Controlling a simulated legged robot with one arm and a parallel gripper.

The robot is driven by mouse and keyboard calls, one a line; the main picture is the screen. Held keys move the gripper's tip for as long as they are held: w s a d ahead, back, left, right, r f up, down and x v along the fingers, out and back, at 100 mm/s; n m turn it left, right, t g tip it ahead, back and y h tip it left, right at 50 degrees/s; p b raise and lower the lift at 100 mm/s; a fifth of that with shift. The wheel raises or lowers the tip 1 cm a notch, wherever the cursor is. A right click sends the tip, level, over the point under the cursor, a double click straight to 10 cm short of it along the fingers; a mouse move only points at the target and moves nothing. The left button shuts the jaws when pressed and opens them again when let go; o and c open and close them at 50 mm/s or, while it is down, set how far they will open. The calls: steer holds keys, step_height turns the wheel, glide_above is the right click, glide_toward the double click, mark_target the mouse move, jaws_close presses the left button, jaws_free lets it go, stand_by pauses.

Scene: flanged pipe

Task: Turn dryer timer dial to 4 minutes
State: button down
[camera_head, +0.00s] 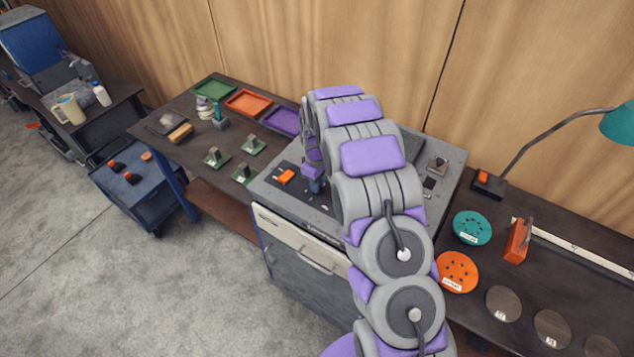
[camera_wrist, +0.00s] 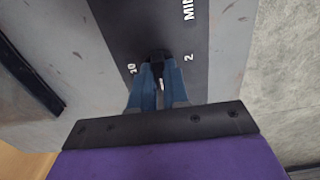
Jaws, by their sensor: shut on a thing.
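My gripper (camera_wrist: 157,82) is shut on a small black timer dial (camera_wrist: 158,58) in the wrist view, with a blue finger on each side of it. Part of the dial is hidden between the fingers. A white mark shows between the fingertips. The dial sits on a black panel strip (camera_wrist: 150,22) printed with "10" to its left, "2" to its right and part of "MIN" above. No "4" is readable. In the head view my gripper (camera_head: 315,186) is down on the top of the grey dryer unit (camera_head: 275,188). My arm hides much of that unit, and the dial cannot be made out there.
An orange switch (camera_head: 286,177) is on the unit's top, left of my gripper. Green, orange and purple trays (camera_head: 281,121) lie on the bench behind. To the right a bench holds teal and orange discs (camera_head: 458,272) and a lamp (camera_head: 617,124).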

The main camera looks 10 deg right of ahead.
steer(key=n, duration=0.5)
steer(key=shift+w+r+n, duration=0.2)
steer(key=shift+n, duration=0.2)
stand_by(0.4)
steer(key=c, duration=1.1)
jaws_free()
steer(key=shift+s+f, duration=0.1)
step_height(320, 180, up, 17)
steer(key=shift+r, duration=0.15)
